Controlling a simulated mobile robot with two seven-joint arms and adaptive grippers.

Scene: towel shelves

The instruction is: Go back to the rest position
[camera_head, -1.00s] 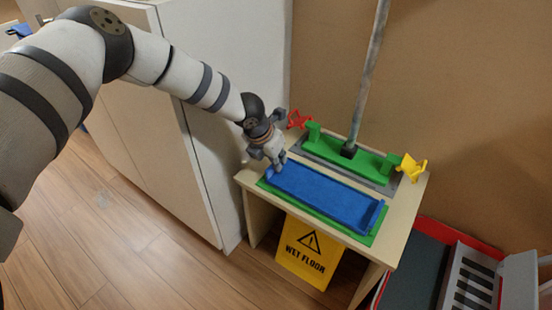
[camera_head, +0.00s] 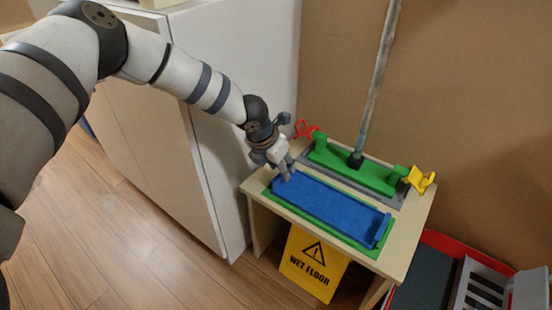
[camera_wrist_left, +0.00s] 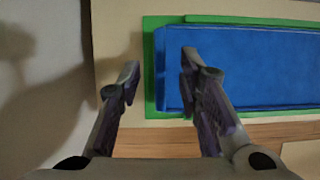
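I cannot tell whether the fingers touch anything. My right gripper is not in view.
The blue piece lies on a green base (camera_head: 358,247) on a small wooden stand (camera_head: 401,235). Behind it are a green holder (camera_head: 345,165) with an upright pole (camera_head: 380,80), a red clip (camera_head: 305,128) and a yellow piece (camera_head: 420,180). A white cabinet (camera_head: 245,60) stands close left.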

